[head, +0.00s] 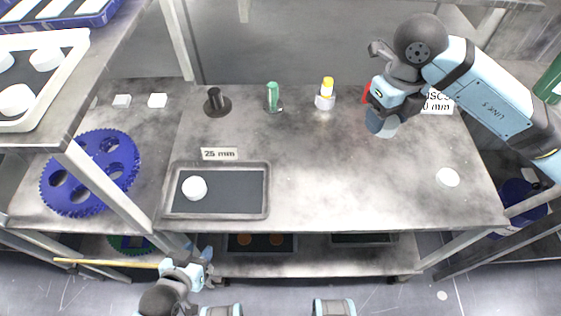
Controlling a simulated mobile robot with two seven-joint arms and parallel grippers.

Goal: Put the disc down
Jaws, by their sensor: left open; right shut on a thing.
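My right gripper (382,124) is over the back right of the grey table (330,190), pointing down. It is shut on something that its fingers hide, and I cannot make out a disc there. Another white disc (447,177) lies on the bare table at the right. My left gripper (204,262) is open, low in front of the table's front edge, well away from both discs.
A black post (215,103), a green bottle (272,96), a yellow-topped bottle (326,93) and a partly hidden red thing (367,93) line the back. A label (438,103) is partly covered. A blue gear-like plate (90,173) is at the left. The table's middle is clear.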

